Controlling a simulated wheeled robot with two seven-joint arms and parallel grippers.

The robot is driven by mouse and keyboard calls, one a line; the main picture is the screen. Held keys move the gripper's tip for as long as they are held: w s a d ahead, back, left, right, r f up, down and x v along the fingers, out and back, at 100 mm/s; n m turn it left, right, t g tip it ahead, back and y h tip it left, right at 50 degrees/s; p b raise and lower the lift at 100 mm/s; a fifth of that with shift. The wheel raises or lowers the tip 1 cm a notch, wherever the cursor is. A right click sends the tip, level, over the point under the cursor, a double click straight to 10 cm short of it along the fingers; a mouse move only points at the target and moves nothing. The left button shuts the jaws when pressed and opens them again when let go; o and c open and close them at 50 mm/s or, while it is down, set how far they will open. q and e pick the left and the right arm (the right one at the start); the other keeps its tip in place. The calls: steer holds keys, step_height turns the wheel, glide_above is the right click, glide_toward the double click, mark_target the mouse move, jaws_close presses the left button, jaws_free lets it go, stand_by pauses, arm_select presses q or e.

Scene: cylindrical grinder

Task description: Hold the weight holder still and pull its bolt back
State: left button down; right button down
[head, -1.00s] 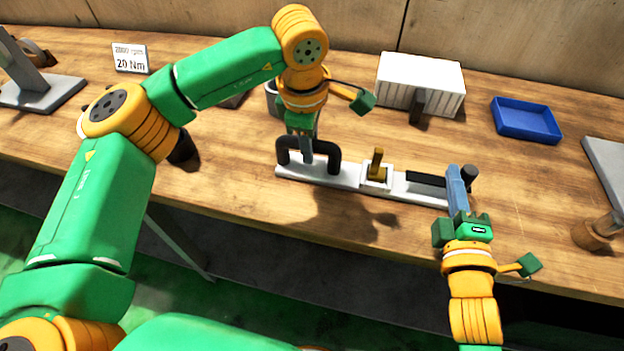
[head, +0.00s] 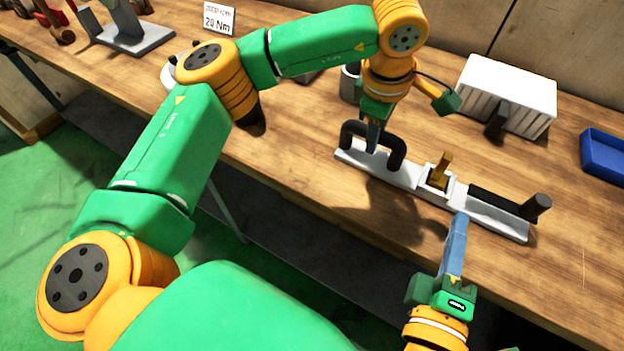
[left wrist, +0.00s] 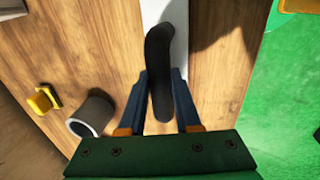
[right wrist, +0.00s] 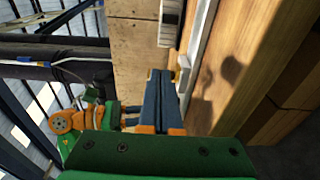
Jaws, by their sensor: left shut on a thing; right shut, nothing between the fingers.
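The weight holder (head: 413,176) is a long white bar lying on the workbench, with a black arched handle (head: 397,152) at its left end. Its bolt (head: 493,199) is a black rod on the right part of the bar, with an upright black knob (head: 540,206) at the far right. A brass piece (head: 443,168) stands in a white block between handle and bolt. My left gripper (head: 374,140) is shut on the handle, which also shows between its fingers in the left wrist view (left wrist: 160,70). My right gripper (head: 460,222) is shut and empty, in front of the bar near the bolt.
A white ribbed container (head: 512,92) and a blue tray (head: 606,155) stand behind the holder. A grey cup (head: 350,82) is behind the handle. A 20 Nm sign (head: 219,18) stands at the back left. The bench is clear in front of the bar.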

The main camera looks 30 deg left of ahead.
steer(key=a+n+y, duration=0.1)
steer(key=a+y, duration=0.1)
steer(key=a, duration=0.1)
steer(key=s+a+n+g+y, duration=0.1)
steer(key=a+y, duration=0.2)
steer(key=a, duration=0.1)
steer(key=a+n+g+y, duration=0.1)
steer(key=a+y, duration=0.2)
steer(key=a, duration=0.1)
steer(key=shift+s+a, duration=0.1)
steer(key=shift+s, duration=0.1)
steer(key=s+a+f+n+g+y, duration=0.4)
steer(key=s+a+n+g+y, duration=0.1)
steer(key=s+a+g, duration=0.1)
steer(key=shift+a+f+g, duration=0.15)
steer(key=shift+a+g, duration=0.55)
steer(key=shift+a, duration=0.3)
arm_select(q)
steer(key=c, duration=0.5)
jaws_free()
arm_select(e)
steer(key=shift+w, duration=0.15)
